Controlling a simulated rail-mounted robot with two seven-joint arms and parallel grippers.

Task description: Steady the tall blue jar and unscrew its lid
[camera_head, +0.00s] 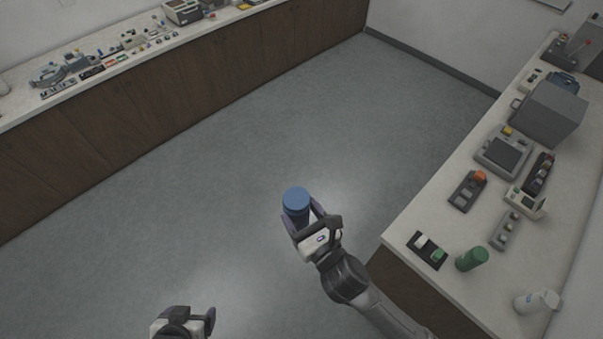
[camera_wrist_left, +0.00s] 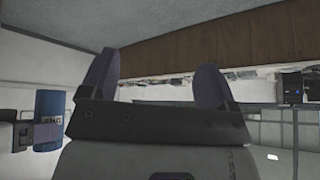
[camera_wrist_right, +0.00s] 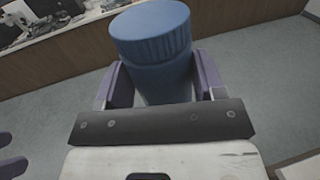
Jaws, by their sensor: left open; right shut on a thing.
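The tall blue jar (camera_head: 297,214) is held up in the air over the floor, with its ribbed blue lid (camera_head: 296,198) on top. In the right wrist view the lid (camera_wrist_right: 155,35) shows large and stands above the fingers. My right gripper (camera_head: 302,218) is shut on the jar's body below the lid. My left gripper (camera_head: 186,318) is open and empty, low and to the left of the jar, clear of it.
A counter (camera_head: 405,275) at right carries a green jar (camera_head: 471,259), a white bottle (camera_head: 536,301), a grey box (camera_head: 548,112) and several small devices. A long counter (camera_head: 230,35) at back left holds more equipment. The floor between (camera_head: 250,130) is clear.

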